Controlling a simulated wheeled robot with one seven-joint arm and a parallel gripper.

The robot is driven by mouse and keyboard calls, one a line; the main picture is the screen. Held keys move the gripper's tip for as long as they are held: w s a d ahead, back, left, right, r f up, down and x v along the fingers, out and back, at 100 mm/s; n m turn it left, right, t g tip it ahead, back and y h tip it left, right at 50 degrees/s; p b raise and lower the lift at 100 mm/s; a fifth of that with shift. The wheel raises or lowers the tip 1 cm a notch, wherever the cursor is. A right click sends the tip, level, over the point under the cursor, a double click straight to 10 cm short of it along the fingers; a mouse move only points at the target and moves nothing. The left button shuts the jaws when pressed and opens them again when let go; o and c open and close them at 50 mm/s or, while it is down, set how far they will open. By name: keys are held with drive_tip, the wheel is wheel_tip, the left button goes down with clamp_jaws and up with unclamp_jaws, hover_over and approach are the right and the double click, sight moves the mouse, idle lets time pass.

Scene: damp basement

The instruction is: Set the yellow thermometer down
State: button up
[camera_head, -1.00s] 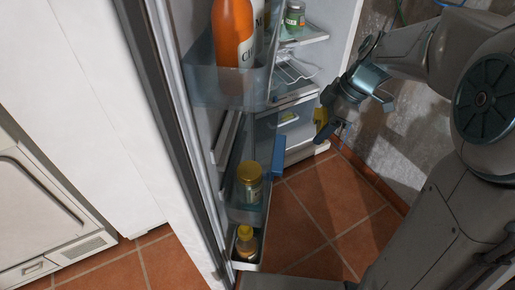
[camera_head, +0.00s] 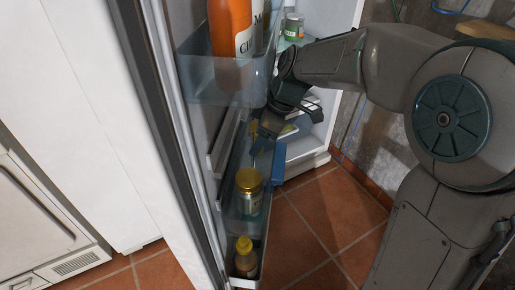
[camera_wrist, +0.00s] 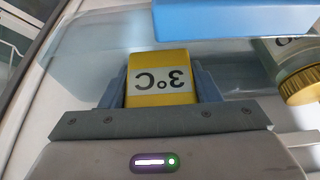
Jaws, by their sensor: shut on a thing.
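The yellow thermometer (camera_wrist: 158,66) is between the fingers of my gripper (camera_wrist: 160,88) in the wrist view. Its white label with "3°C" appears upside down there. In the head view, my gripper (camera_head: 263,135) is at the fridge door's lower shelf, and only a bit of the yellow thermometer (camera_head: 254,129) shows beside it. The gripper is shut on the thermometer. The lower door shelf (camera_head: 232,213) has clear walls. From these views I cannot tell whether the thermometer touches the shelf.
A blue block-shaped thing (camera_head: 278,163) is close to my gripper; it also shows in the wrist view (camera_wrist: 235,17). A gold-lidded jar (camera_head: 249,190) and a yellow-capped bottle (camera_head: 245,258) stand nearer along the shelf. An orange bottle (camera_head: 231,35) is in the bin above.

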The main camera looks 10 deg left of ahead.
drive_tip(key=shift+a+f+b, duration=0.2)
drive_tip(key=shift+f+b, duration=0.4)
drive_tip(key=shift+f, duration=1.1)
drive_tip(key=shift+f, duration=0.15)
drive_tip(key=o, duration=1)
drive_tip(key=shift+r, duration=0.45)
drive_tip(key=p+v, duration=0.3)
drive_tip(key=v, duration=0.8)
drive_tip(key=shift+d+r+p, duration=0.15)
drive_tip(key=shift+r+p, duration=0.1)
drive_tip(key=shift+p, duration=0.15)
